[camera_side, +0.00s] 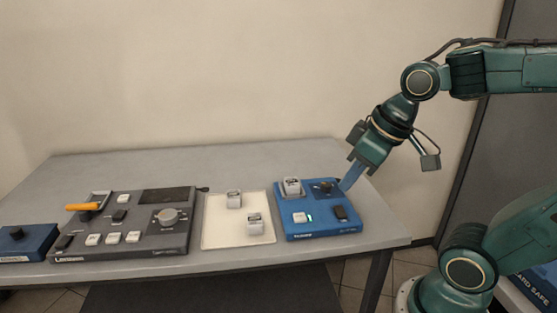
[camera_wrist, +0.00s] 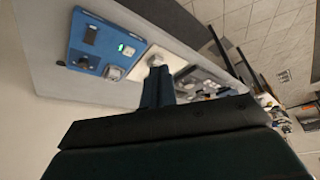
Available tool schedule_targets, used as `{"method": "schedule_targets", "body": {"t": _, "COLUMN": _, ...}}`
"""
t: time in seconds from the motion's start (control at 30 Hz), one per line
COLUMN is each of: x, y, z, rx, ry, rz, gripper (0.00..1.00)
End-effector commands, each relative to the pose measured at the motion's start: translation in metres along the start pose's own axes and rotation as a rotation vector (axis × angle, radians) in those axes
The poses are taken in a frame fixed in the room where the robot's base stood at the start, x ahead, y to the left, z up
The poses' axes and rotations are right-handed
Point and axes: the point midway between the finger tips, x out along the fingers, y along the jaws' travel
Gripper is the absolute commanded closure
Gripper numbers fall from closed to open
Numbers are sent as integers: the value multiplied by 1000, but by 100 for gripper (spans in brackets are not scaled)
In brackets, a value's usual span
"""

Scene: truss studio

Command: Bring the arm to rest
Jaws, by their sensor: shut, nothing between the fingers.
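My arm reaches in from the right in the side view. My gripper (camera_side: 345,187) is shut and empty, its fingers pointing down and to the left, close to the right edge of the blue device (camera_side: 325,229). I cannot tell whether the fingertips touch it. In the wrist view, my shut gripper (camera_wrist: 157,68) shows at the centre, and the blue device (camera_wrist: 83,42) lies up and to its left. The blue device bears a grey-white block, a dark knob, a white button, a dark switch and a small green light.
A white mat (camera_side: 222,240) with two small grey-white blocks lies left of the blue device. Further left stand a dark grey console (camera_side: 125,249) with an orange-handled lever and another blue box (camera_side: 30,245). The grey table (camera_side: 240,160) is bare behind them.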

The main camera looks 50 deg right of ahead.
Motion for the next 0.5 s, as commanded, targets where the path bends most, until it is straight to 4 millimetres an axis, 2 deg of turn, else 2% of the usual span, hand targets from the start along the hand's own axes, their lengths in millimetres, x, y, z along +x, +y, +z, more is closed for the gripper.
{"method": "schedule_targets", "body": {"t": 0.2, "x": -20, "y": -4, "z": 23, "rx": 38, "ry": 45, "rz": 36, "gripper": 100}}
{"method": "schedule_targets", "body": {"t": 0.5, "x": -28, "y": -3, "z": 34, "rx": 66, "ry": 62, "rz": 50, "gripper": 100}}
